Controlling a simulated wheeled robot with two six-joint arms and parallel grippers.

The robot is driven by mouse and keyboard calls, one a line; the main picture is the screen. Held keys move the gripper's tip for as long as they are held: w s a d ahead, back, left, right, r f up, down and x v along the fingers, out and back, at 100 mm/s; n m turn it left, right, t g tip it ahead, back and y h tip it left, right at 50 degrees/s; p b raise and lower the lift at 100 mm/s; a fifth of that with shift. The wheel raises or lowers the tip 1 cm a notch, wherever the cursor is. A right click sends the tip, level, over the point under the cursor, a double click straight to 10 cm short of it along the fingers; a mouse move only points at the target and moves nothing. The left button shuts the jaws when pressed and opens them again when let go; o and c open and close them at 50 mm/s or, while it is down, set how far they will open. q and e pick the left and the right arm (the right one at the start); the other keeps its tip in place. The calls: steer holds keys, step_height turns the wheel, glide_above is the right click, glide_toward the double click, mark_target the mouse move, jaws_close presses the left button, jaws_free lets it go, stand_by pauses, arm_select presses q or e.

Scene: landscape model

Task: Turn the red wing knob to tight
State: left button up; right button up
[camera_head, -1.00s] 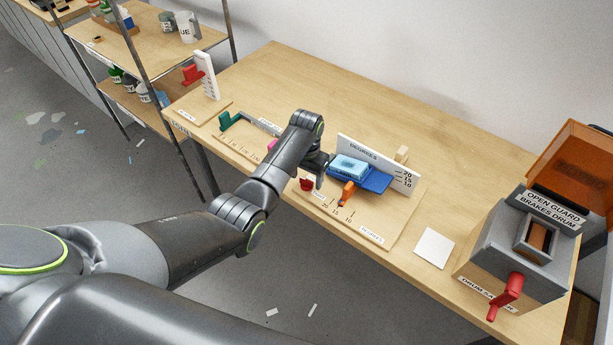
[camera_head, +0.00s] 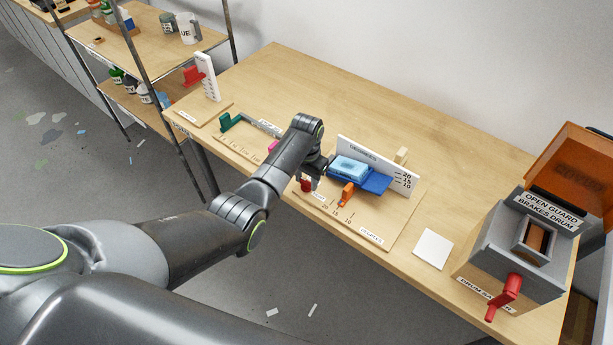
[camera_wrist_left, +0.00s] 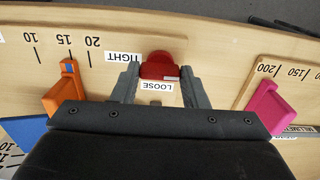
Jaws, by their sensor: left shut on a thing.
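The red wing knob (camera_head: 306,186) stands near the front edge of the board with the degree scale. In the wrist view the knob (camera_wrist_left: 160,65) sits between my two fingers. A LOOSE label (camera_wrist_left: 156,87) lies just below it there and a TIGHT label (camera_wrist_left: 124,57) to its left, partly behind a finger. A small pale mark on the knob lies close to the LOOSE label. My left gripper (camera_head: 309,180) is shut on the knob, and it also shows in the wrist view (camera_wrist_left: 160,82). My right gripper is not in view.
An orange slider (camera_head: 346,194) and a blue tilting platform (camera_head: 375,182) with a light blue block (camera_head: 349,167) are close by on the right. A pink handle (camera_wrist_left: 268,108) is on the neighbouring board. A drum box (camera_head: 515,250) with a red crank stands at the right end.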

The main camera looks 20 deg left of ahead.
mark_target(306, 181)
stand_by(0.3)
arm_select(q)
steer(key=o, duration=1)
steer(key=shift+r+p, duration=1.05)
steer(key=shift+r, duration=7.7)
